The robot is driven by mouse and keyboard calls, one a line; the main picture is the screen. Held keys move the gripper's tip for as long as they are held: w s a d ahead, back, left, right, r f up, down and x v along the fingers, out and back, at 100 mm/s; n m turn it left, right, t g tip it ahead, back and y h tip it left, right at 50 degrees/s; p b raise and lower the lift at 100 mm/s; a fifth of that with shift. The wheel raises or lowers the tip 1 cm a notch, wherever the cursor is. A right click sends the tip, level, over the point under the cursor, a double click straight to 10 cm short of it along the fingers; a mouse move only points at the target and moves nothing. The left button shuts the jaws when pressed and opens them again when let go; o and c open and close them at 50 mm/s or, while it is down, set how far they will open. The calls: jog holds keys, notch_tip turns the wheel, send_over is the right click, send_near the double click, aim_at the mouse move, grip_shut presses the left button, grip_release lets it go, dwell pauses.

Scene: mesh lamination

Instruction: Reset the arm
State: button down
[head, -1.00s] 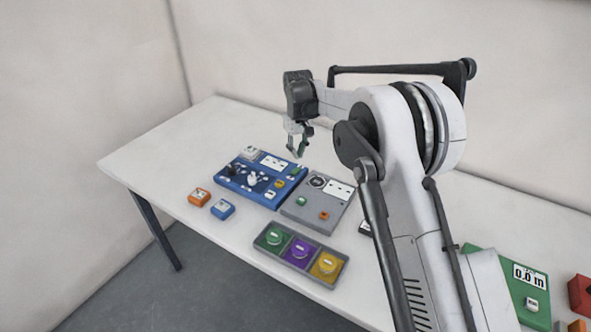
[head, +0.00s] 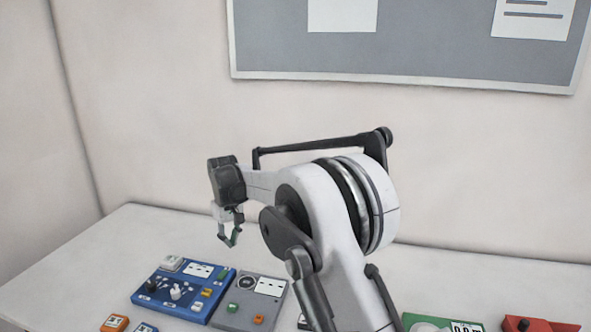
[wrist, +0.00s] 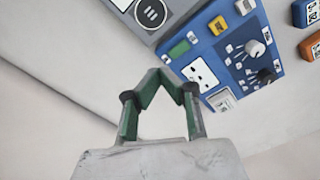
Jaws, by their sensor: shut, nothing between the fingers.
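My gripper (head: 230,238) hangs above the table in the head view, over the back edge of the blue panel. Its fingers are green and dark, shut and empty. In the wrist view my gripper (wrist: 165,78) shows its fingertips close together, with the blue panel (wrist: 215,50) below and to the right. My arm reaches from the lower right of the head view, bent at the elbow.
The blue panel (head: 148,298) and a grey panel (head: 240,318) lie on the white table (head: 60,262). An orange block (head: 115,324) lies in front. A green panel (head: 415,320) and a red block (head: 540,326) lie at the right. A notice board (head: 420,55) hangs on the wall.

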jog(key=s+d+r+m+t+b, duration=0.1)
jog(key=s+d+r, duration=0.45)
jog(key=d, duration=0.35)
jog(key=s+d+r+m+t, duration=0.1)
jog(key=s+d+r+m, duration=0.1)
jog(key=s+d+r, duration=0.5)
jog(key=s+d+r+m+t+b, duration=0.15)
jog(key=d+r, duration=0.35)
jog(key=d, duration=0.6)
jog(key=s+d+f+m+t, duration=0.1)
jog(key=s+d+f, duration=0.1)
jog(key=s+d, duration=0.3)
jog(key=s+d+f+m+t, duration=0.1)
jog(key=s+d, duration=0.4)
jog(key=s, duration=0.6)
jog(key=s+d+f+m+t, duration=0.1)
jog(key=s+d+f+m, duration=0.1)
jog(key=s+d+f, duration=0.3)
jog(key=s+d, duration=0.1)
jog(key=s, duration=0.3)
jog(key=shift+f+b, duration=0.15)
jog(key=shift+b, duration=0.15)
